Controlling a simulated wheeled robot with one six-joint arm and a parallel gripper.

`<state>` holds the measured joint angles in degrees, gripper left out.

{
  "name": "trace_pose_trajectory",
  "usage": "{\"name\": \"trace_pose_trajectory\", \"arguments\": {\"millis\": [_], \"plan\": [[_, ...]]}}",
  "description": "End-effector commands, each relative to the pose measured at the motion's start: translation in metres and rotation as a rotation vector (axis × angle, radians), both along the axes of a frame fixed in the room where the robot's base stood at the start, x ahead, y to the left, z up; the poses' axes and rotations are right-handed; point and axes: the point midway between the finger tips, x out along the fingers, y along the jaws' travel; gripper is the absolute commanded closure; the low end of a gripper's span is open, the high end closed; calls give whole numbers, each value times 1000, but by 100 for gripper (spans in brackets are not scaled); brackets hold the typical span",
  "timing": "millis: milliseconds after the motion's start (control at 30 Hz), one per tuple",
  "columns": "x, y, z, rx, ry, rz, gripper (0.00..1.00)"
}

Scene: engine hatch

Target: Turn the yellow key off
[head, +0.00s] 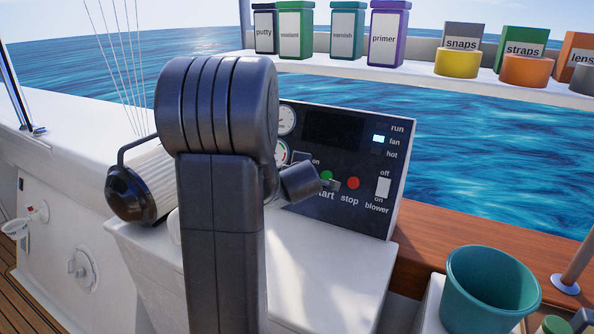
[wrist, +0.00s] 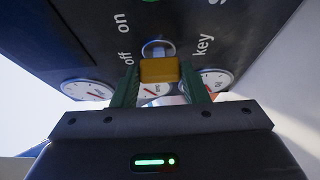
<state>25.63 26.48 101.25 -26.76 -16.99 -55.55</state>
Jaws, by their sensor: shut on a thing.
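The yellow key (wrist: 158,70) sits in a round silver lock (wrist: 157,47) on the dark panel (head: 342,206), seen in the wrist view. The words "off" and "on" stand to its left there, and "key" to its right. My gripper (wrist: 158,76) has its two green fingers on either side of the key and is shut on it. How far the key is turned is hard to tell from this angle. In the head view my dark arm hides the key and the fingers.
On the panel are a green start button (head: 327,176), a red stop button (head: 353,183), a white blower switch (head: 383,187) and a lit fan light (head: 378,139). Gauges (head: 286,119) lie close to the arm. A shelf (head: 400,76) with containers stands behind; a teal bucket (head: 490,290) stands at lower right.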

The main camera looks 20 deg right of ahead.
Motion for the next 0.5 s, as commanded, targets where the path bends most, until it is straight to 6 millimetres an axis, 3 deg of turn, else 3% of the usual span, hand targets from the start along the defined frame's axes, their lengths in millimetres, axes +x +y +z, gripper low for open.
{"name": "trace_pose_trajectory", "arguments": {"millis": [267, 300, 400, 500], "plan": [[0, 0, -1, -2, 2, 1, 83], [0, 0, -1, -2, 2, 1, 56], [0, 0, -1, -2, 2, 1, 38], [0, 0, 0, -1, 1, 1, 38]]}}
